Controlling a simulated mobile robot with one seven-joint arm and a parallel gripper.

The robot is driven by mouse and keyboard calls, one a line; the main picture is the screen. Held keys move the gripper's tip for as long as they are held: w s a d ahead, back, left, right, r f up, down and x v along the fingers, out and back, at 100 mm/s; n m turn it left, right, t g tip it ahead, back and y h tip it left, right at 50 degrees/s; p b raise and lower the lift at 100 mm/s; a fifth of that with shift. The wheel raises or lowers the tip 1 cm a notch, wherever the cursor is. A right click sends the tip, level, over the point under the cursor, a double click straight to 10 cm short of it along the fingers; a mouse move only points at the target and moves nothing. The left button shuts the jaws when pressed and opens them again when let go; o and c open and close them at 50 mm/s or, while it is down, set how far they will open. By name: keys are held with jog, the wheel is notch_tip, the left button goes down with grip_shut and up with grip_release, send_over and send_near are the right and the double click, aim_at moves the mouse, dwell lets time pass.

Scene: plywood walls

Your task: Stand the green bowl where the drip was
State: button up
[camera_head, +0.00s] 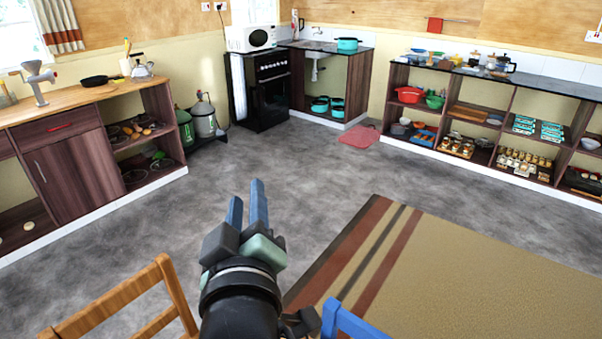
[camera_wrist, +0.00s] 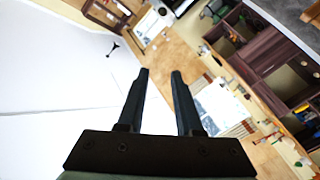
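A green bowl or pot (camera_head: 434,101) sits on the upper shelf of the right-hand shelf unit, beside a red pot (camera_head: 410,95). It is small in the head view, so its exact shape is hard to tell. No drip or wet spot can be made out. A sink (camera_head: 316,54) with a tap is set in the far corner counter. My gripper (camera_head: 247,197) is held over open floor, far from the bowl. In the wrist view my gripper (camera_wrist: 160,75) has its two fingers apart with nothing between them.
A striped rug (camera_head: 450,265) covers the floor at right. A wooden chair (camera_head: 130,305) and a blue chair (camera_head: 350,322) stand close in front. A pink mat (camera_head: 360,136) lies near the sink. A teal pot (camera_head: 347,45) stands beside the sink. Grey floor (camera_head: 285,170) between is clear.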

jog(key=s+d+r+m+t, duration=0.2)
jog(key=s+r+m+t, duration=0.1)
jog(key=r, duration=0.6)
jog(key=s+d+r+m+t+h, duration=0.1)
jog(key=s+d+r+m+t, duration=0.1)
jog(key=r, duration=0.7)
jog(key=s+d+r+m+t+h, duration=0.1)
jog(key=s+d+r+m+t, duration=0.2)
jog(key=r, duration=0.7)
jog(key=s+m+t, duration=0.1)
jog(key=s+t, duration=0.1)
jog(key=s, duration=0.1)
jog(key=shift+s, duration=0.2)
